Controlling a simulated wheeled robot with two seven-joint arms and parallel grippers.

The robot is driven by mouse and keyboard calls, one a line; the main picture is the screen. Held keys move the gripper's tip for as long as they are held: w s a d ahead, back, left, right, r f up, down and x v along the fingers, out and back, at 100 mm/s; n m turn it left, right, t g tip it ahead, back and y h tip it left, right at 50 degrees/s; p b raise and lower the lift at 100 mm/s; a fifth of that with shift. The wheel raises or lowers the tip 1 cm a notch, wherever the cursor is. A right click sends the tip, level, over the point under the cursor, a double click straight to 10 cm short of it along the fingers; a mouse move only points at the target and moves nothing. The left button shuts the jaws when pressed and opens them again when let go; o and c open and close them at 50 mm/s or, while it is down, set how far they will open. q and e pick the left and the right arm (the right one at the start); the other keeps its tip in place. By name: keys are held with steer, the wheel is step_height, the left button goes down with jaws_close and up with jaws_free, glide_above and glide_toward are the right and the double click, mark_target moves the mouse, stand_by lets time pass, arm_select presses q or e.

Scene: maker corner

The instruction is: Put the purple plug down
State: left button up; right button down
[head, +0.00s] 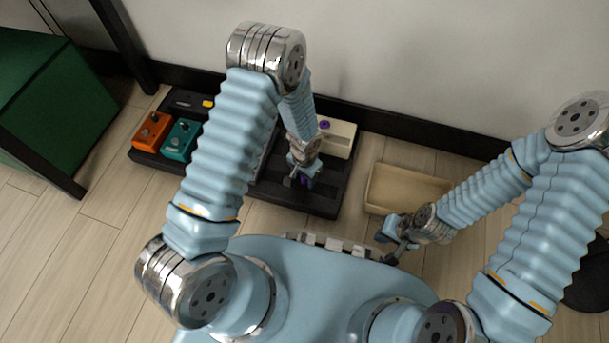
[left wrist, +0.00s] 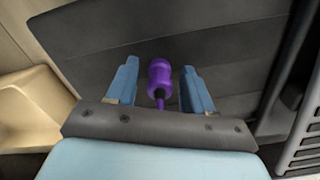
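The purple plug (left wrist: 159,78) is between the two fingers of my left gripper (left wrist: 160,85) in the left wrist view. A narrow gap shows on each side of it, so the fingers are open around it and do not appear to touch it. Behind the plug is the dark pedalboard (left wrist: 225,60); I cannot tell whether the plug rests on it. In the head view my left gripper (head: 303,174) is low over the board's right part, with a bit of purple at its tip. My right gripper (head: 391,247) is near my base, with no object visible in it.
On the pedalboard (head: 265,190) are an orange pedal (head: 151,131), a teal pedal (head: 181,141) and a cream pedal (head: 338,138) with a purple knob. A beige tray (head: 408,186) lies to the right on the floor. A green box (head: 50,95) stands at the left; the wall is behind.

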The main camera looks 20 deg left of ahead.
arm_select(q)
steer(key=shift+r, duration=0.2)
step_height(320, 180, up, 12)
steer(key=p, duration=0.4)
steer(key=s+f+n+h, duration=0.2)
steer(key=s+n, duration=0.1)
steer(key=s, duration=0.4)
steer(key=s+f+n+h, duration=0.2)
steer(key=s+f+n, duration=0.15)
steer(key=s, duration=0.35)
step_height(320, 180, up, 13)
steer(key=d+p, duration=0.1)
steer(key=p, duration=1.1)
steer(key=shift+s+d+t, duration=0.25)
steer(key=shift+s+t, duration=0.05)
steer(key=shift+t, duration=0.1)
steer(key=shift+f, duration=0.1)
